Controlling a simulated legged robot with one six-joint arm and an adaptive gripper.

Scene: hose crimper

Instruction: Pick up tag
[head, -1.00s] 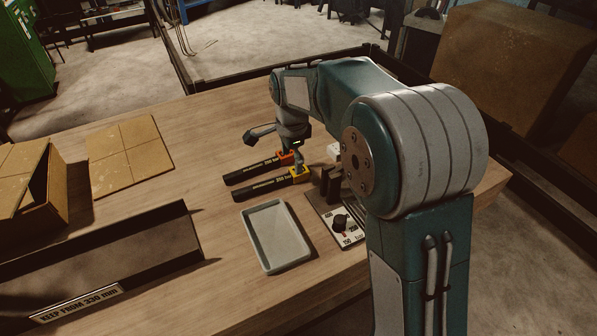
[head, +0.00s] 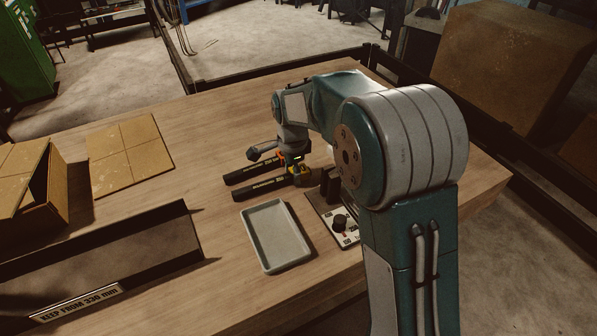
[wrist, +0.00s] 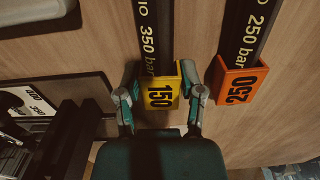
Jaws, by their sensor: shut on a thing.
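An orange tag (wrist: 241,87) marked 250 is on the end of the other hose (wrist: 249,30), lettered 250 bar, just right of my fingers. In the head view my gripper (head: 299,172) is low at the hoses' right ends and hides most of the yellow tag. Both hoses (head: 262,188) lie on the table.
A grey, empty tray (head: 277,240) lies in front of the hoses. A crimper with a dial (head: 340,222) stands right of the tray, close to my gripper. A long dark trough (head: 110,262) and an open cardboard box (head: 45,195) are at the left. Bare wood lies behind the hoses.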

